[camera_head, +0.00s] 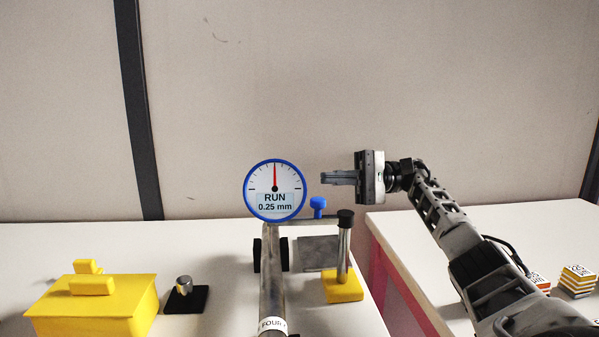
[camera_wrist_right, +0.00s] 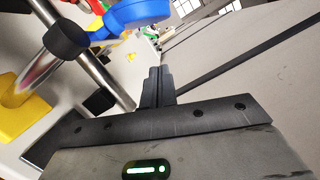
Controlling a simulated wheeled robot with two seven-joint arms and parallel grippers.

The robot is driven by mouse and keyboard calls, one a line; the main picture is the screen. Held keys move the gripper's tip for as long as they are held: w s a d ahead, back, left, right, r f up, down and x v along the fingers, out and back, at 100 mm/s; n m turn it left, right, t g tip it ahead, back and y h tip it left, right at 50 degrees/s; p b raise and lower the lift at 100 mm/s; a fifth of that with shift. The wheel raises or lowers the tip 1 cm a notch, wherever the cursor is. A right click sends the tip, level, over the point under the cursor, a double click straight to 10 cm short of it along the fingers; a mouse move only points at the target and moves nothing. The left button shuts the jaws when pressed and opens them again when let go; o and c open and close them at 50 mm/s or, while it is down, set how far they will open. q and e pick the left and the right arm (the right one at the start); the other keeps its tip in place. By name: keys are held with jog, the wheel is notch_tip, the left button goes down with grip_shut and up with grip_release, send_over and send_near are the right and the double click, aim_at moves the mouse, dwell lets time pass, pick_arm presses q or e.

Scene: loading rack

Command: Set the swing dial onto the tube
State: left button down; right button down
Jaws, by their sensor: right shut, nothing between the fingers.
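The swing dial (camera_head: 275,176) has a white face, blue rim and red needle, and reads "RUN 0.25 mm". It stands upright above the metal tube (camera_head: 271,285), at the end of a thin bar (camera_head: 310,222) that runs to a black-capped post (camera_head: 344,250). Whether the dial touches the tube I cannot tell. A blue knob (camera_head: 318,204) is on the bar. My right gripper (camera_head: 324,177) is shut and empty, right of the dial and above the knob. Its closed fingers (camera_wrist_right: 158,88) show in the right wrist view, near a blue round part (camera_wrist_right: 137,13). My left gripper is out of view.
The post stands on a yellow base (camera_head: 343,287). A black block (camera_head: 257,254) sits beside the tube. A yellow box (camera_head: 95,303) and a silver knob on a black base (camera_head: 186,298) are at left. A second table (camera_head: 420,224) at right holds small stacked boxes (camera_head: 577,281).

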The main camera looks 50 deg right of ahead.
aim_at(275, 191)
pick_arm(q)
jog(key=p, duration=0.1)
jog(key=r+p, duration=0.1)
jog(key=p, duration=0.1)
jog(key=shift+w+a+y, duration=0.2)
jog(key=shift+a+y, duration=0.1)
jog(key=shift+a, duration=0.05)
pick_arm(e)
jog(key=a+r, duration=0.2)
jog(key=a, duration=0.6)
jog(key=shift+w, duration=0.35)
jog(key=shift+a+f, duration=0.1)
pick_arm(q)
jog(key=b, duration=0.2)
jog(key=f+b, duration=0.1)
jog(key=b, duration=0.2)
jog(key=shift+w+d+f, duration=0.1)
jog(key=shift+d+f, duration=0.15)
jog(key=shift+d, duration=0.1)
pick_arm(e)
jog(key=shift+s+a+r+n+g+y, duration=0.2)
jog(key=shift+s+a+n+g+y, duration=0.1)
jog(key=shift+s+a+g, duration=0.15)
